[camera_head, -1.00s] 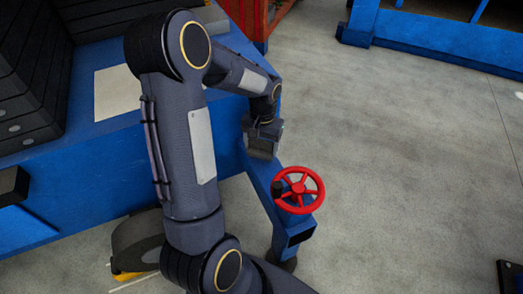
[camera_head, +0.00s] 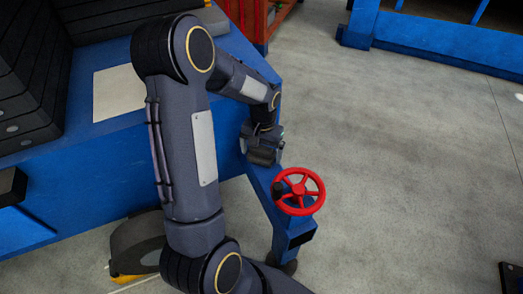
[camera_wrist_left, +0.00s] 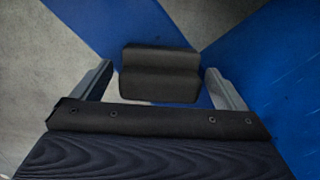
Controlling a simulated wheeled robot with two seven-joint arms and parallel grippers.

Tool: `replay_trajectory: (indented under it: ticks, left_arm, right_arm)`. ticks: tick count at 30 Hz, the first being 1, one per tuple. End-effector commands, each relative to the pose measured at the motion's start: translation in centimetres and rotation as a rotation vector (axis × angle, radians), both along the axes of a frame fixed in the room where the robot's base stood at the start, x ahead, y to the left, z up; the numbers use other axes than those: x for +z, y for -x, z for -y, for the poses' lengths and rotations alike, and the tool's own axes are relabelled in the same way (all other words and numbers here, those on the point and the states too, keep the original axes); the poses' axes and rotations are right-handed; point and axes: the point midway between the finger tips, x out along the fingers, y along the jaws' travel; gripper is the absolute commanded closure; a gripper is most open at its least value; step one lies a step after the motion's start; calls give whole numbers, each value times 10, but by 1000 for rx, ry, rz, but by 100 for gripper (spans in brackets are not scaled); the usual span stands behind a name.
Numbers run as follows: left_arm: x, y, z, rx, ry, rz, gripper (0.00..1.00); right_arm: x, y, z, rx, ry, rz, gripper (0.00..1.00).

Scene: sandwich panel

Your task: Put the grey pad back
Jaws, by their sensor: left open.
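The grey pad (camera_wrist_left: 160,75) is a dark, stepped block on a blue surface in the left wrist view. It lies between the two spread fingers of my left gripper (camera_wrist_left: 158,70), with a gap on each side. In the head view my left gripper (camera_head: 264,143) points down over the blue beam beside the red handwheel; the pad is hard to tell from the gripper there. My right gripper is not in view.
The red handwheel (camera_head: 299,191) stands close to my left gripper on the blue beam (camera_head: 283,226). A pale square plate (camera_head: 117,92) lies on the blue top (camera_head: 95,143), near black stacked blocks (camera_head: 28,85). Open grey floor (camera_head: 410,150) lies to the right.

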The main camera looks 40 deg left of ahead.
Motion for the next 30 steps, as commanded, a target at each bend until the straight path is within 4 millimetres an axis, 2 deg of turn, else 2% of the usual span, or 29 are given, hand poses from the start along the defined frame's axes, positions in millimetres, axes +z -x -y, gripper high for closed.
replay_trajectory:
  ticks: [5,15,23,26,30]
  left_arm:
    - [24,-2,-1,0,-1,4,6]
    - [96,-7,-2,0,-1,4,6]
    - [123,-8,-2,0,1,6,6]
    - [136,1,5,-4,19,37,6]
    - [171,33,30,-23,80,149,6]
  right_arm:
    - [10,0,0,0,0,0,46]
    - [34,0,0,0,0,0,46]
    - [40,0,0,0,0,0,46]
    - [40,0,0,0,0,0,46]
    - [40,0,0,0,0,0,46]
